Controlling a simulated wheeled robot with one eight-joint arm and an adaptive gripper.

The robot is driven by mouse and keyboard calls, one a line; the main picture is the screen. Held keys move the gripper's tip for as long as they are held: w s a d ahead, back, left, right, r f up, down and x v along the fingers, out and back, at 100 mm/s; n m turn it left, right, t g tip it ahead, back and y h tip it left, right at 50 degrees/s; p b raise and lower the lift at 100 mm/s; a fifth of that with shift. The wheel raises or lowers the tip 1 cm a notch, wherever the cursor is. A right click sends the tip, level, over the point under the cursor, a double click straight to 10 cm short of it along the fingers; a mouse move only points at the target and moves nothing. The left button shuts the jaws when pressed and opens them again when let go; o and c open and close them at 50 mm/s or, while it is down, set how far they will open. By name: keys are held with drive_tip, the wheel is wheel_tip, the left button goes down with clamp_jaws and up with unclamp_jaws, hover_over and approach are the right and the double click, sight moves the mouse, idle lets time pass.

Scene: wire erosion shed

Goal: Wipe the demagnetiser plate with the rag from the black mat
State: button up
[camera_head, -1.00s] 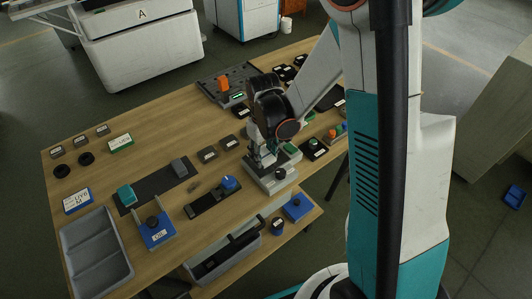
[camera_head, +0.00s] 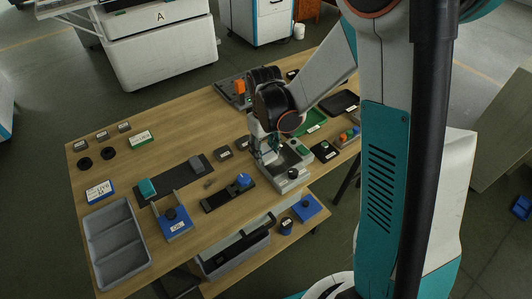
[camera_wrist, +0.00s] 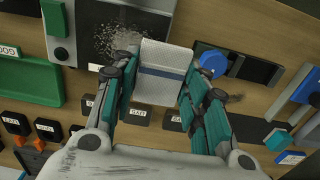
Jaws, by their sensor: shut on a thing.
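The rag (camera_wrist: 163,62), pale grey with a blue stripe, is held between the fingers of my gripper (camera_wrist: 160,78) in the wrist view. The demagnetiser (camera_wrist: 60,28) is a grey box with a dark plate (camera_wrist: 100,18) on top. Pale specks lie on the plate, close to the left finger and the rag. The rag overlaps the plate's right side in this view; I cannot tell whether it touches. In the head view my gripper (camera_head: 264,152) is at the left side of the demagnetiser (camera_head: 290,180). The black mat (camera_head: 178,178) lies left of it.
A teal block (camera_head: 147,188) and a grey block (camera_head: 197,164) are on the mat. A blue-knobbed fixture (camera_head: 243,181) stands just left of the demagnetiser. Small labelled black blocks (camera_wrist: 134,117) and a green tray (camera_wrist: 35,90) are nearby. A grey tray (camera_head: 116,243) sits at front left.

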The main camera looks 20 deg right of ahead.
sight(265, 151)
drive_tip(key=shift+r+p, duration=0.9)
drive_tip(key=shift+r, duration=0.8)
